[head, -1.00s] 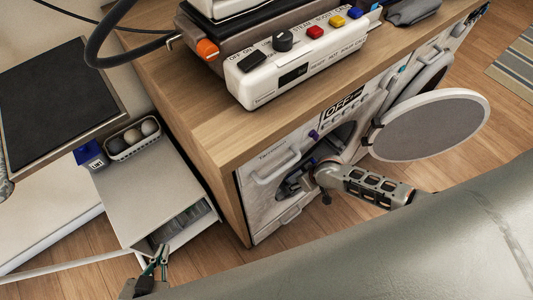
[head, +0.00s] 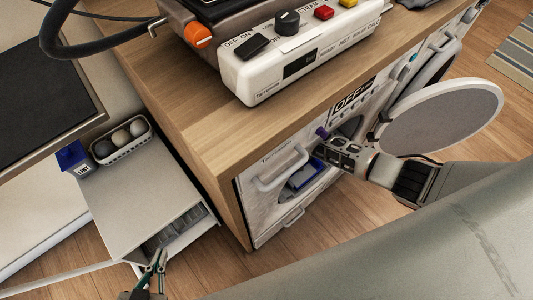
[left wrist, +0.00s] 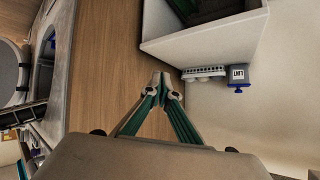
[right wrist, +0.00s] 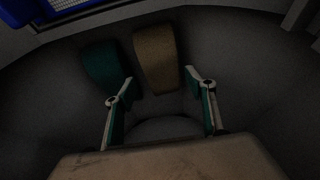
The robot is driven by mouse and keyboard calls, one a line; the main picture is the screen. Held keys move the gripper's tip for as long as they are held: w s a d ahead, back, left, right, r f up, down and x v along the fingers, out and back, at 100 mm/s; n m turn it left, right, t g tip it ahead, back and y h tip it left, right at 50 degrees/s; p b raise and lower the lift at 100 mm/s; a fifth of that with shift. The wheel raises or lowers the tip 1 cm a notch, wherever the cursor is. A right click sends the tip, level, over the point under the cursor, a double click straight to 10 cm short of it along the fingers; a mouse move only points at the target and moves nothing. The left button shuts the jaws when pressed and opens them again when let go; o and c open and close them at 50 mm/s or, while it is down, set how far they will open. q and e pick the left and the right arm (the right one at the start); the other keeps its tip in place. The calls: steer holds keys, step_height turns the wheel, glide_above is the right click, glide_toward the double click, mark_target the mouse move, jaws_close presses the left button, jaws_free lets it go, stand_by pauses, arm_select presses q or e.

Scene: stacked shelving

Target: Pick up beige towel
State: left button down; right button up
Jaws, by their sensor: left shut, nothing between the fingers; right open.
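The beige towel (right wrist: 155,58) is a rolled brown-beige bundle in the dark drum, seen in the right wrist view. A teal towel (right wrist: 101,65) lies just left of it. My right gripper (right wrist: 164,84) is open and empty, its fingers apart in front of the two bundles, with the beige one nearer the right finger. In the head view my right arm reaches to the washer's round opening, and its fingers are hidden there. My left gripper (head: 158,258) is shut and empty by a white drawer cabinet; its closed tips also show in the left wrist view (left wrist: 162,80).
The washer's round door (head: 442,115) stands open beside my right arm. A blue part (head: 305,175) shows at the washer front. The wooden counter (head: 200,120) above carries a white control box (head: 300,65). The open drawer (head: 178,232) is near my left gripper.

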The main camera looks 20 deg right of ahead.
steer(key=shift+w+a+f+b, duration=0.15)
steer(key=shift+f+b, duration=0.25)
steer(key=shift+f, duration=0.5)
steer(key=x, duration=0.1)
steer(key=b+x, duration=0.1)
steer(key=shift+f+b, duration=0.3)
steer(key=shift+f, duration=0.2)
steer(key=shift+w+f, duration=0.25)
steer(key=shift+f, duration=0.05)
steer(key=shift+w+a, duration=0.1)
steer(key=shift+w, duration=0.05)
steer(key=shift+w+r, duration=0.2)
steer(key=shift+r, duration=0.1)
steer(key=c, duration=0.8)
arm_select(q)
steer(key=d, duration=0.1)
steer(key=d+r, duration=0.1)
steer(key=w+d+h, duration=0.1)
steer(key=shift+w+r+n+t, duration=0.1)
steer(key=shift+r+n+t, duration=0.15)
steer(key=shift+n+t, duration=0.05)
